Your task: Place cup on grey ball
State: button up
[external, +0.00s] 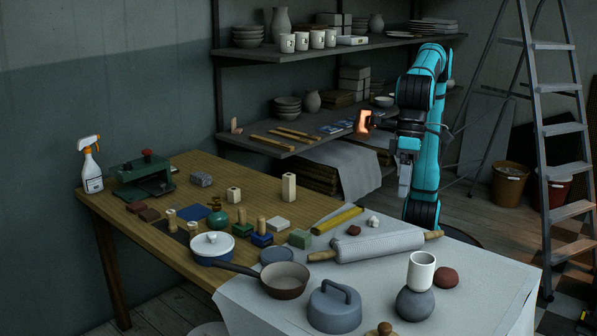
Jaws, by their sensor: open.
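The white cup (422,272) stands upright at the front right of the table. Its base meets the top of the grey ball (414,306), and it looks seated there without a clear tilt. The ball rests on the pale cloth. My gripper (404,187) hangs pointing down beyond the table's far side, well apart from the cup and ball. It is small and dark here; it is open, and I see nothing held in it.
A reddish clay lump (445,278) lies right of the cup. A blue-grey handled weight (334,307), a pan (285,282) and a rolling pin (375,247) lie to its left. Shelves (300,134) of pottery stand behind, and a stepladder (565,130) stands at right.

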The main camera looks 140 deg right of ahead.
jog(key=s+d+r+n+t, duration=0.2)
jog(key=s+d+n+t, duration=0.2)
jog(key=s+d, duration=0.3)
jog(key=s+d+r+n+t, duration=0.3)
jog(key=s+d+n+t, duration=0.2)
jog(key=s, duration=0.9)
jog(key=s+d+r+n+t+h, duration=0.1)
jog(key=s+d+n+t, duration=0.3)
jog(key=s+d, duration=0.6)
jog(key=shift+s+d+r+t, duration=0.25)
jog(key=shift+d+r+t, duration=0.2)
jog(key=shift+r, duration=0.45)
jog(key=shift+o, duration=0.4)
